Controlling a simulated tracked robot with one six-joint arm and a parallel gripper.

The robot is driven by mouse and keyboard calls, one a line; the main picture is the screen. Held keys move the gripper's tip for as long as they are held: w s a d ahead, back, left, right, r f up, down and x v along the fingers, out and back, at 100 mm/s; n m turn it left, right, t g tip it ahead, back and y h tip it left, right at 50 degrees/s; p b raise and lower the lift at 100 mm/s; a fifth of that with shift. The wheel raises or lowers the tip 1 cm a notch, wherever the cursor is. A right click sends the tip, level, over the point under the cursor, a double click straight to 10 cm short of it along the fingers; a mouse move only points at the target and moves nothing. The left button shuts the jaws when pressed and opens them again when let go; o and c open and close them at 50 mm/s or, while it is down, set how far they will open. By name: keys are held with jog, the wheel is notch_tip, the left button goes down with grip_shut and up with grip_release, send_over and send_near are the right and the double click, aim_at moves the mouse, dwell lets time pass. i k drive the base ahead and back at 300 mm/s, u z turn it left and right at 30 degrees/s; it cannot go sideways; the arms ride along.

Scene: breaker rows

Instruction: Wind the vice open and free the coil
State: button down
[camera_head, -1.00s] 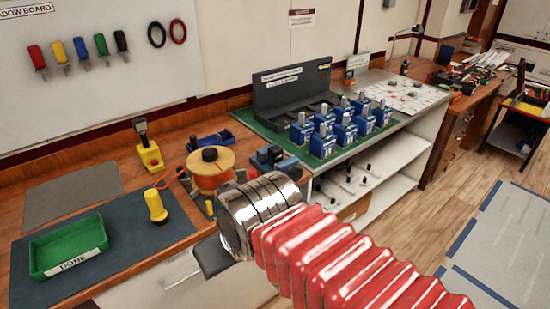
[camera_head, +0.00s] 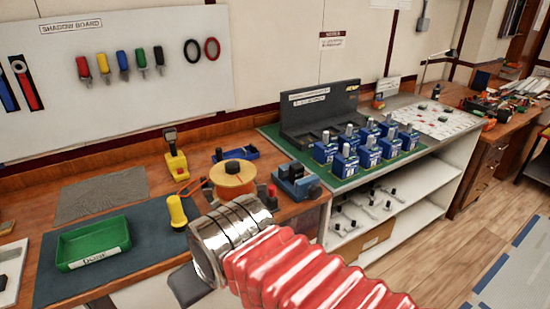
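My arm's red bellows and metal cuff reach in from the bottom, hiding the bench in front of the coil. A dark flat piece at the cuff's left may be part of my gripper (camera_head: 188,286); its fingers are not clearly visible.
A yellow cylinder (camera_head: 177,212) and a green tray (camera_head: 92,243) lie on a dark mat left of my arm. A yellow-based tool (camera_head: 176,163) and blue tray (camera_head: 238,154) stand behind. Blue breakers (camera_head: 346,163) fill the green-topped bench to the right.

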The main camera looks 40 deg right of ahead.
aim_at(297, 172)
jog(key=u, duration=1.85)
jog(key=k, duration=1.15)
jog(key=z, duration=1.65)
